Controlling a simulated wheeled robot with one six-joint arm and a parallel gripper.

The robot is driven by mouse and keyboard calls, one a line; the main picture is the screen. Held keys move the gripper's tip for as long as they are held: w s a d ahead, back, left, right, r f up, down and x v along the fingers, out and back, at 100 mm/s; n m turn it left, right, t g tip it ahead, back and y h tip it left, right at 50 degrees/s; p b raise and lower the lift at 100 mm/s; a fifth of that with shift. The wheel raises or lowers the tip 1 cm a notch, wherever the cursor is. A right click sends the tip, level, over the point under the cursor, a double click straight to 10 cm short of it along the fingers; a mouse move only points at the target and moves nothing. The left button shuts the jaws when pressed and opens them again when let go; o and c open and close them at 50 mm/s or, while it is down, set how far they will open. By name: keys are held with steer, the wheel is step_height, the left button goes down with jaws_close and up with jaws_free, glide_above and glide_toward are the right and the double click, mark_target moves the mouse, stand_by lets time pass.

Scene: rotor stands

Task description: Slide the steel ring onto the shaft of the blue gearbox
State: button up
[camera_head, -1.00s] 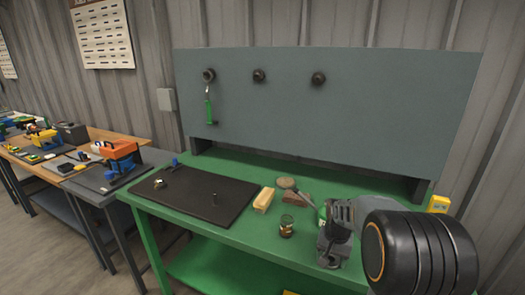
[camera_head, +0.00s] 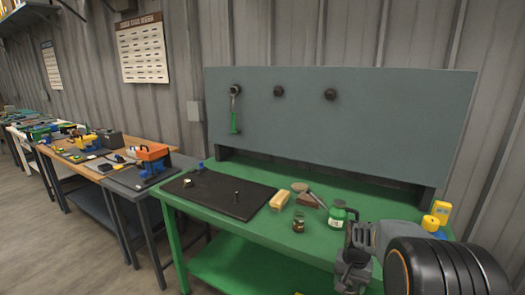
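I cannot make out a steel ring for certain at this size. No blue gearbox shows clearly. Small blue parts show at the back edge of the black mat (camera_head: 215,207) and under an orange unit (camera_head: 153,153) on the grey bench to the left. A short dark upright peg (camera_head: 237,193) stands on the mat, and a small metal item (camera_head: 187,182) lies near its left end. My gripper (camera_head: 350,282) is at the lower right, over the front of the green bench, partly cut off by the frame edge. Its fingers are too unclear to read.
More benches with parts run off left, beside open floor.

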steer(key=shift+w+r+n, duration=0.1)
steer(key=shift+n, duration=0.3)
steer(key=shift+w+a+f+n, duration=0.25)
steer(key=shift+w+f+n, duration=0.45)
steer(key=shift+w+f, duration=0.3)
steer(key=a+f+n+p, duration=0.1)
steer(key=a+f+n, duration=0.2)
steer(key=a+f, duration=0.4)
steer(key=shift+a+f+n+p, duration=0.2)
steer(key=shift+a+n+p, duration=0.15)
steer(key=shift+a, duration=0.5)
steer(key=s+f, duration=0.4)
steer(key=f, duration=0.1)
steer(key=shift+d, duration=0.1)
